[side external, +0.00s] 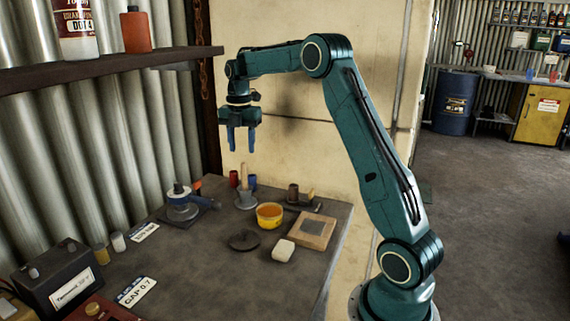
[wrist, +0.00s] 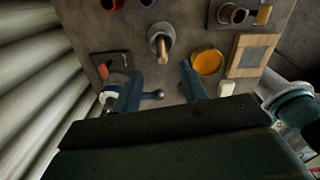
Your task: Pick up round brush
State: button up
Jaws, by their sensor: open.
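What looks like the round brush (side external: 244,191) stands on the bench with its pale wooden handle up from a grey round base. In the wrist view the brush (wrist: 161,40) is at top centre, its handle pointing toward the camera. My gripper (side external: 240,145) is open and empty, high above the bench and roughly above the brush in the side view. In the wrist view my gripper (wrist: 161,68) has its two blue fingers apart, with the brush beyond the fingertips. Nothing hides the handle; the bristles cannot be made out.
A yellow tub (side external: 269,220), a wooden framed block (side external: 305,232), a white block (side external: 283,250) and a dark disc (side external: 244,240) lie nearby. A blue-grey tool (side external: 183,205) stands left. A shelf (side external: 110,68) juts from the left wall. Red and blue cups stand behind the brush.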

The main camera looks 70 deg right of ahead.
send_over(245, 190)
jog(key=shift+w+d+f, duration=0.1)
jog(key=shift+d+f, duration=0.05)
jog(key=shift+f, duration=0.85)
jog(key=shift+w+d+f, duration=0.1)
jog(key=shift+d+f, duration=0.05)
jog(key=shift+f, duration=0.85)
jog(key=shift+w+d+f, duration=0.1)
jog(key=shift+d+f, duration=0.05)
jog(key=shift+f, duration=0.85)
jog(key=shift+f, duration=0.1)
jog(key=shift+s+a+f, duration=0.1)
jog(key=shift+f, duration=2.4)
grip_shut()
